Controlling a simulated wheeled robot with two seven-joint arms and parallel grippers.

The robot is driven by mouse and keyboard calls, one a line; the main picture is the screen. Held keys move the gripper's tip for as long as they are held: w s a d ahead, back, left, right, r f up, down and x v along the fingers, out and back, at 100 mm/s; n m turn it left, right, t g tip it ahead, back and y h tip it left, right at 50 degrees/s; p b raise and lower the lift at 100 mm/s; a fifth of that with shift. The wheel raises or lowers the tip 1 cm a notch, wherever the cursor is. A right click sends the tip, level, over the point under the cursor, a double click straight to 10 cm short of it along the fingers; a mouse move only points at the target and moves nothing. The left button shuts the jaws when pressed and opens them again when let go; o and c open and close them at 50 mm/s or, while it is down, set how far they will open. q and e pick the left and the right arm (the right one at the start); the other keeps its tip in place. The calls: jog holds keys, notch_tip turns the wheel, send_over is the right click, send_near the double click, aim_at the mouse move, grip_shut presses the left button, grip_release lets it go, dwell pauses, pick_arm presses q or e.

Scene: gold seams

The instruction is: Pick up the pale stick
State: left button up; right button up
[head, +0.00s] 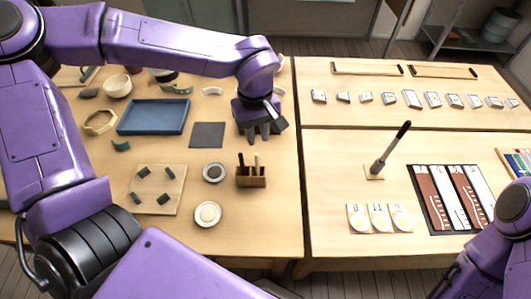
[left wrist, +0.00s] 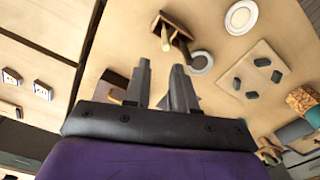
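The pale stick (head: 257,160) stands upright in a small wooden holder (head: 251,181), beside a dark stick (head: 241,160). In the left wrist view the pale stick (left wrist: 165,38) shows beyond my fingertips, in the holder (left wrist: 174,24). My left gripper (head: 264,137) is above the table behind the holder, fingers pointing down. In the left wrist view (left wrist: 161,68) its two fingers stand apart with nothing between them. My right gripper is outside the views; only part of my right arm shows at the lower right.
A grey dish (head: 214,173) and a pale dish (head: 208,213) lie left of the holder. A dark square mat (head: 208,135) and a blue tray (head: 153,117) lie farther back. A table seam runs right of the holder. Bare wood lies in front of the holder.

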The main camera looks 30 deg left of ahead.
aim_at(257, 158)
pick_arm(q)
jog(key=f, duration=0.2)
jog(key=s+f, duration=0.1)
jog(key=f, duration=0.2)
jog(key=s+f+p, duration=0.1)
jog(key=f, duration=0.1)
jog(key=shift+d+f, duration=0.35)
jog(key=shift+d, duration=0.05)
jog(key=shift+w+a+f, duration=0.1)
jog(key=shift+w+f, duration=0.15)
jog(key=shift+f, duration=0.05)
jog(key=shift+w+a, duration=0.15)
jog(key=shift+a, duration=0.2)
jog(key=c, duration=0.4)
jog(key=shift+d+r, duration=0.15)
jog(key=shift+d, duration=0.15)
jog(key=shift+c, duration=0.3)
jog(key=o, duration=0.5)
jog(key=shift+c, duration=0.2)
jog(key=shift+a, duration=0.15)
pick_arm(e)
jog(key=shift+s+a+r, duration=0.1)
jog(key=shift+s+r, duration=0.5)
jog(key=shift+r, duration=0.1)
